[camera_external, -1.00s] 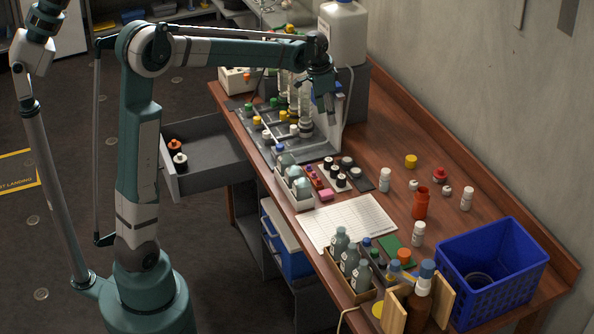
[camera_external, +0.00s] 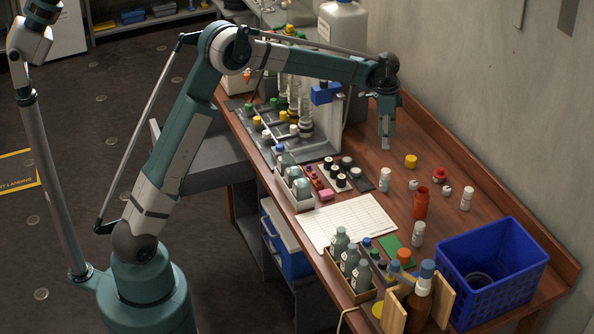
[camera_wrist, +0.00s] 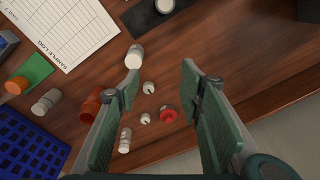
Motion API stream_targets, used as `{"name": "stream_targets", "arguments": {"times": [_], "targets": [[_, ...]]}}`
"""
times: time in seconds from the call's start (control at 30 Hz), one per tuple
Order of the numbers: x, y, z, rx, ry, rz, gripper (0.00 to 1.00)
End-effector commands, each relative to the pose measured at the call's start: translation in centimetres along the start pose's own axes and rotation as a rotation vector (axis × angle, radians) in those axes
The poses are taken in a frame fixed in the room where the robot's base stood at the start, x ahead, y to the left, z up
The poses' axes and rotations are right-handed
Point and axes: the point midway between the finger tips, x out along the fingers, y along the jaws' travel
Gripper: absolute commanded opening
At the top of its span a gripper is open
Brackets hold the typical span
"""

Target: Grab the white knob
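Two small white knobs lie on the wooden bench (camera_external: 375,150). One knob (camera_external: 413,185) is right of a white bottle, and the other knob (camera_external: 447,190) is just below a red knob (camera_external: 440,175). In the wrist view the two white knobs (camera_wrist: 148,87) (camera_wrist: 145,118) show between the fingers, nearer the left one. My gripper (camera_external: 387,142) points down above the bench, behind the knobs and apart from them. In the wrist view my gripper (camera_wrist: 160,75) is open, with nothing between its pads.
White bottles (camera_external: 385,178) (camera_external: 467,198) and an orange bottle (camera_external: 421,203) stand close around the knobs. A yellow cap (camera_external: 411,161) sits near my gripper. A blue basket (camera_external: 490,270) is at the front right. The wall is behind; bare wood shows right of the knobs.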

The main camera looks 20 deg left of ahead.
Motion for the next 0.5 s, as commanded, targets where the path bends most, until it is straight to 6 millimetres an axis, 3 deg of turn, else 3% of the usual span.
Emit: {"name": "stream_targets", "arguments": {"times": [0.2,0.5], "targets": [[3.3,0.6,-4.4,0.088,-0.020,0.027,0.37],[7.9,2.0,-9.3,0.198,-0.046,0.063,0.37]]}}
